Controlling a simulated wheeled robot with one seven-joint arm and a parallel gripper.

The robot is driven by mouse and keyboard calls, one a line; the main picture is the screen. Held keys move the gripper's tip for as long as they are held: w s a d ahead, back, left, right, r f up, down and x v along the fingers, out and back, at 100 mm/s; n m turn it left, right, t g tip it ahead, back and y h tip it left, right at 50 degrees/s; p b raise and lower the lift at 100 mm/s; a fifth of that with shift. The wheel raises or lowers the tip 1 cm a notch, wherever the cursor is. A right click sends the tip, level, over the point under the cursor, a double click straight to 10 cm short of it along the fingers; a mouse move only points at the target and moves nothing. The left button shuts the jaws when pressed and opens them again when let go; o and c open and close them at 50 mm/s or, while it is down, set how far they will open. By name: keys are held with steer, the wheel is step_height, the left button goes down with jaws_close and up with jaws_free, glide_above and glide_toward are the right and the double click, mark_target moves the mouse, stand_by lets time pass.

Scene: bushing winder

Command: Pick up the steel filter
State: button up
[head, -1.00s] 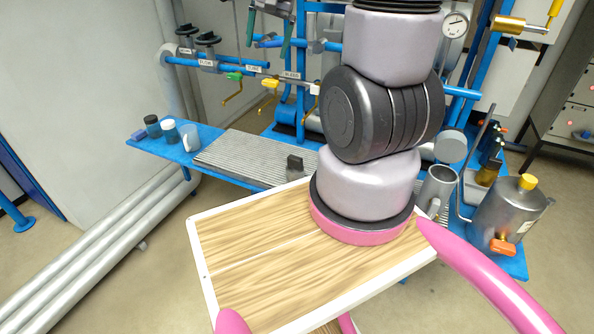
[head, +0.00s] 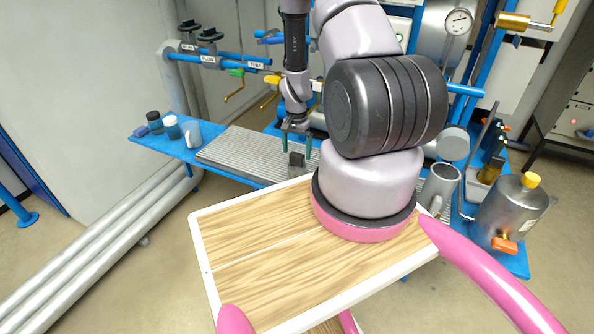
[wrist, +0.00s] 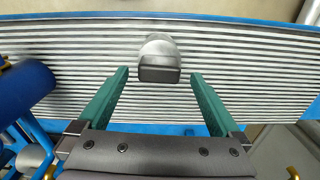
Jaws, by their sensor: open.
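A small grey metal piece with a dark block-shaped end, which looks like the steel filter (head: 296,160), stands on the ribbed grey mat (head: 240,152). It also shows in the wrist view (wrist: 158,50), at the top centre. My gripper (head: 297,146) is open, its two green fingers pointing down close to the piece. In the wrist view my gripper (wrist: 160,74) has its fingertips spread to either side of the dark end, with gaps on both sides. Most of the piece lies beyond the fingertips there. I cannot tell the exact height between them.
The mat lies on a blue bench (head: 150,143). Small jars (head: 172,127) and a white mug (head: 191,134) stand at its left end. Valve pipes (head: 215,60) rise behind. A metal tankard (head: 440,188) and a steel canister (head: 508,207) stand at the right.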

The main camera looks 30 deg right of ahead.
mark_target(297, 167)
step_height(297, 167, down, 8)
steer(key=shift+f, duration=0.25)
steer(key=c, duration=1.2)
steer(key=shift+r, duration=0.1)
